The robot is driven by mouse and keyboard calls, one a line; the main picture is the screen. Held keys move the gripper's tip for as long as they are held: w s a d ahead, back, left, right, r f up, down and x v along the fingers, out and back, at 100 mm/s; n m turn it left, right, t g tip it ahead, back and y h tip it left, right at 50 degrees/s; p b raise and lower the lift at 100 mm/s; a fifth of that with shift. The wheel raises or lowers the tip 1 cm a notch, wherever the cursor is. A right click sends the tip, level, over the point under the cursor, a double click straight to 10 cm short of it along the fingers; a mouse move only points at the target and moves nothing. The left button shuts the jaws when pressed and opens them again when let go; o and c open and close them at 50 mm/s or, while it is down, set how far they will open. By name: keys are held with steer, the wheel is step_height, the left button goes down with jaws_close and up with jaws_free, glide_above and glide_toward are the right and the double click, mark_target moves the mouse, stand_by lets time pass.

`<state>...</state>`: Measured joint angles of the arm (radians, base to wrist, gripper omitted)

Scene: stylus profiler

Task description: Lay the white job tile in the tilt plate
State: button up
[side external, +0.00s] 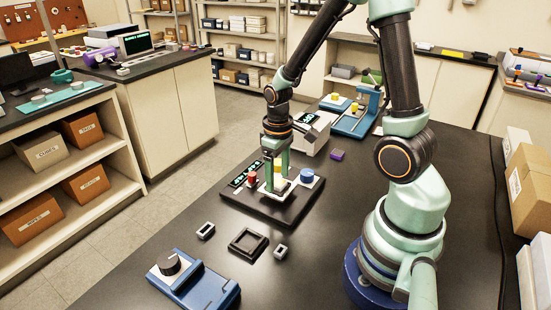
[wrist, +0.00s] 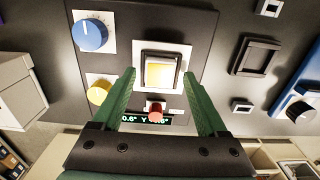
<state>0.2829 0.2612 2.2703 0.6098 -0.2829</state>
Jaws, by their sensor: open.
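In the wrist view, a yellow-topped square block with a pale border, seemingly the white job tile (wrist: 160,73), lies inside a dark-edged square recess. Around it shows the pale rim of what looks like the tilt plate (wrist: 143,54), on the black instrument base (wrist: 197,22). My gripper (wrist: 159,74) is open, with one green finger on each side of the block and gaps between. In the side view my gripper (side external: 276,182) points down low over the base (side external: 293,206); its fingers partly hide the plate, and contact cannot be told.
A blue knob (wrist: 90,33), a yellow knob (wrist: 98,92), a red knob (wrist: 155,111) and a lit display (wrist: 135,120) surround the plate. An empty dark square tray (side external: 248,242) sits in front, between two small grey frames. A blue device (side external: 190,280) stands at the front left.

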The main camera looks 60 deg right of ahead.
steer(key=shift+r, duration=3.5)
step_height(320, 180, up, 12)
glide_above(278, 182)
steer(key=s+a+t, duration=0.2)
steer(key=a+t, duration=0.3)
steer(key=a, duration=0.4)
steer(key=shift+s+t, duration=0.2)
steer(key=shift+t, duration=0.1)
